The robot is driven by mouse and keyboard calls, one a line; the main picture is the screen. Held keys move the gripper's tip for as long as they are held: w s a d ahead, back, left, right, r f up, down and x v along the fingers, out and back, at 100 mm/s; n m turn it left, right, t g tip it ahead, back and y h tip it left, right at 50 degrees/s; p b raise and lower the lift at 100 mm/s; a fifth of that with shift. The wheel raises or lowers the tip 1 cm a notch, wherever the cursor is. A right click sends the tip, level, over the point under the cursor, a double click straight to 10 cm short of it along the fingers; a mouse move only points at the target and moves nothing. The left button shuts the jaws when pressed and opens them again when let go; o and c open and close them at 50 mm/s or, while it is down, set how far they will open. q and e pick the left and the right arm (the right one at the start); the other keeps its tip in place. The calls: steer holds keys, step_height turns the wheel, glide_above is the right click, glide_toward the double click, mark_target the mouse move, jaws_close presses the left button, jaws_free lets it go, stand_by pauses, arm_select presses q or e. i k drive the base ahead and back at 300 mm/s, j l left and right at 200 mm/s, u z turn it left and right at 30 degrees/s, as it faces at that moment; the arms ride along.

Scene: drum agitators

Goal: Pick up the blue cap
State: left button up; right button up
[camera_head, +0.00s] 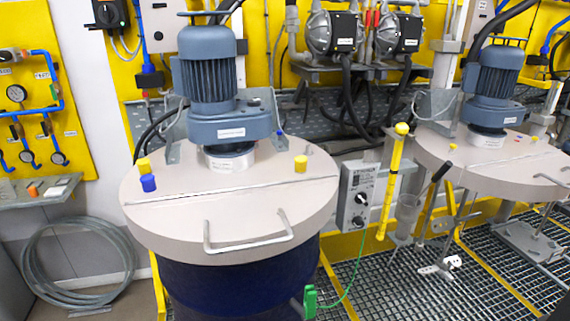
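A blue cap (148,183) sits on the left part of the round beige lid (230,200) of the near drum. A yellow cap (143,165) is just behind it, and the two overlap in the picture, so I cannot tell if they touch. Another yellow cap (300,163) is on the right side of the same lid. A much smaller blue piece (280,133) shows near the lid's back edge. Neither of my grippers is in view.
A grey-blue motor (208,75) stands at the back of the lid. A metal handle (248,238) rises from the lid's front. A control box (356,197) and a yellow upright bar (391,185) stand right of the drum. The lid's front left is clear.

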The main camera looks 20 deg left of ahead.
mark_target(147, 180)
steer(key=u, duration=1.45)
steer(key=j+u, duration=0.1)
steer(key=j, duration=0.15)
